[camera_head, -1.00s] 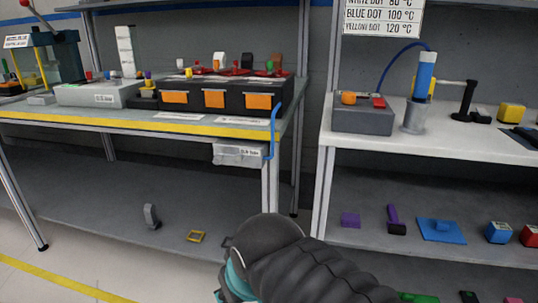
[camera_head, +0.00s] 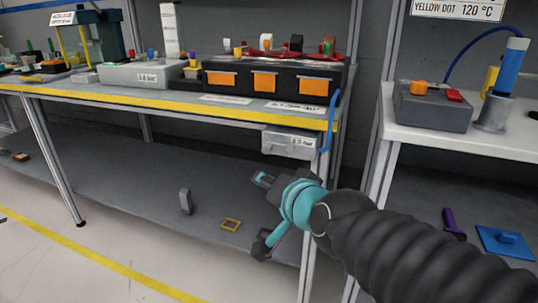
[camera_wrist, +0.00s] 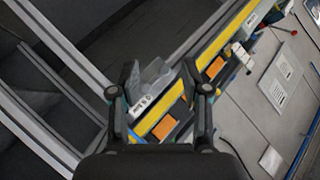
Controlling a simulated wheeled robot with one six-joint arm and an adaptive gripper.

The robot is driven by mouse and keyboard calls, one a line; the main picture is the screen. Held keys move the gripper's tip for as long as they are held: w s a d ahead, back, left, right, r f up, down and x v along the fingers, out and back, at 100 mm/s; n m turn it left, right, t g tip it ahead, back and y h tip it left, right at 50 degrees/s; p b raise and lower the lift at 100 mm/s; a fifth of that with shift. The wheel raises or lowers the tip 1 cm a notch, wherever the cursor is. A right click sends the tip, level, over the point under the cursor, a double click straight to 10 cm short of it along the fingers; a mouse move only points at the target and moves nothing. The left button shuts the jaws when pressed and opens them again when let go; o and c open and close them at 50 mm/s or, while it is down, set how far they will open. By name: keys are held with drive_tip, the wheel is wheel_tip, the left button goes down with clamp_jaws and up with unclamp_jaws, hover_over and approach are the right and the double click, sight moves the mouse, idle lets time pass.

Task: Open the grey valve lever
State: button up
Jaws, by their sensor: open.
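A pale grey, partly see-through box (camera_head: 289,142) with a "bar" label hangs under the bench's front edge, near its right leg. A blue hose (camera_head: 331,125) runs up beside it. I cannot make out a separate grey valve lever on it. My gripper (camera_head: 262,178) is below and slightly left of this box in the head view, apart from it. In the wrist view my gripper (camera_wrist: 166,88) is open and empty, and the box (camera_wrist: 150,78) shows beyond and between its fingers. A small grey upright piece (camera_head: 185,201) stands on the lower shelf.
The bench edge (camera_head: 190,110) has a yellow strip and carries a black unit with orange panels (camera_head: 265,84). A bench leg (camera_head: 310,240) stands by my arm. A white table (camera_head: 480,140) is at right.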

sight(265, 151)
drive_tip(key=w+a+r+m+t+h+b, duration=0.2)
drive_tip(key=w+a+r+m+t, duration=0.3)
drive_tip(key=m, duration=0.4)
drive_tip(key=s+f+m+h+b, duration=0.1)
drive_tip(key=s+f+m+h, duration=0.3)
drive_tip(key=m+h, duration=0.7)
drive_tip(key=shift+m+y, duration=0.5)
drive_tip(key=shift+y, duration=0.1)
drive_tip(key=x, duration=0.4)
drive_tip(key=f+x, duration=0.1)
drive_tip(key=x, duration=0.4)
drive_tip(key=a+x, duration=0.1)
drive_tip(key=x, duration=0.3)
drive_tip(key=shift+w+d+f, duration=0.1)
drive_tip(key=shift+w+f, duration=0.05)
drive_tip(key=shift+w, duration=0.25)
drive_tip(key=shift+d, duration=0.1)
clamp_jaws()
